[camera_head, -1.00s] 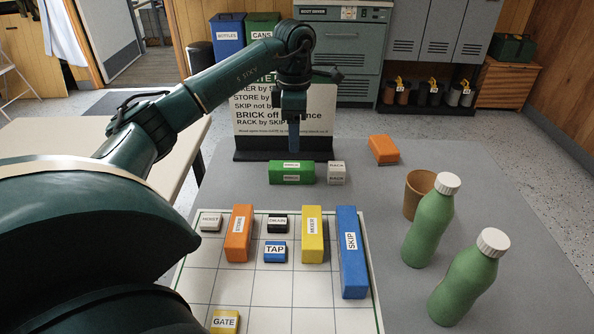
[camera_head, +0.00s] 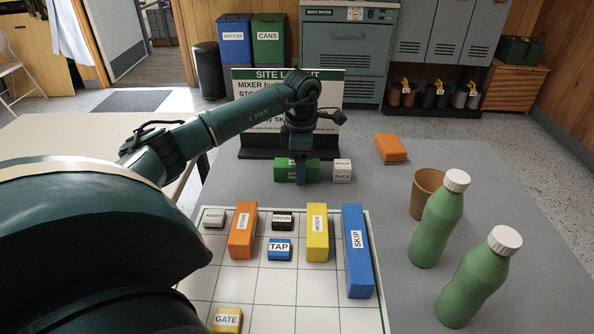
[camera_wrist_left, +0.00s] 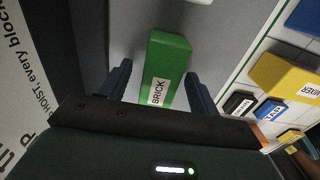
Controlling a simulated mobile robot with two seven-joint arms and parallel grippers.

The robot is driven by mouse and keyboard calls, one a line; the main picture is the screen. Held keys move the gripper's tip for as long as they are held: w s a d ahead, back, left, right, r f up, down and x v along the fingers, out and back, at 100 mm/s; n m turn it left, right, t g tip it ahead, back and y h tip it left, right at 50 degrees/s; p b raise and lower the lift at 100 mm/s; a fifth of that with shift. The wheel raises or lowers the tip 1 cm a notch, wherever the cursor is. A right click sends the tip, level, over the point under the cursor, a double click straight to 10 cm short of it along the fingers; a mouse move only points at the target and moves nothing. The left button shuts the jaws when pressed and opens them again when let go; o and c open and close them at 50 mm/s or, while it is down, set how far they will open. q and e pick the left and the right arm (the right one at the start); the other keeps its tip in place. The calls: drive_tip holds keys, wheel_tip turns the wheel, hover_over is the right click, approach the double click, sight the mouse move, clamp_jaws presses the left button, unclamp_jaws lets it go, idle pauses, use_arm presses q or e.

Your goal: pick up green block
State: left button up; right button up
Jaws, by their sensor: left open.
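The green block (camera_head: 283,170) lies on the grey table behind the white grid board, just left of a small white block. In the left wrist view the green block (camera_wrist_left: 166,66) carries a BRICK label and lies between the two fingers. My left gripper (camera_head: 301,178) is lowered at the green block in the head view and hides part of it. In the left wrist view my left gripper (camera_wrist_left: 158,85) is open, with one blue finger on each side of the block. Gaps show between the fingers and the block. My right gripper is out of view.
The white RACK block (camera_head: 342,171) stands close to the right of the gripper. A sign (camera_head: 340,88) stands behind. The grid board (camera_head: 322,318) holds several labelled blocks in front. An orange block (camera_head: 391,149), a brown cup (camera_head: 424,196) and two green bottles (camera_head: 436,225) stand at the right.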

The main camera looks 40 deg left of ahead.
use_arm(q)
drive_tip(key=shift+c, duration=0.3)
drive_tip(key=c, duration=1.1)
drive_tip(key=shift+r, duration=0.1)
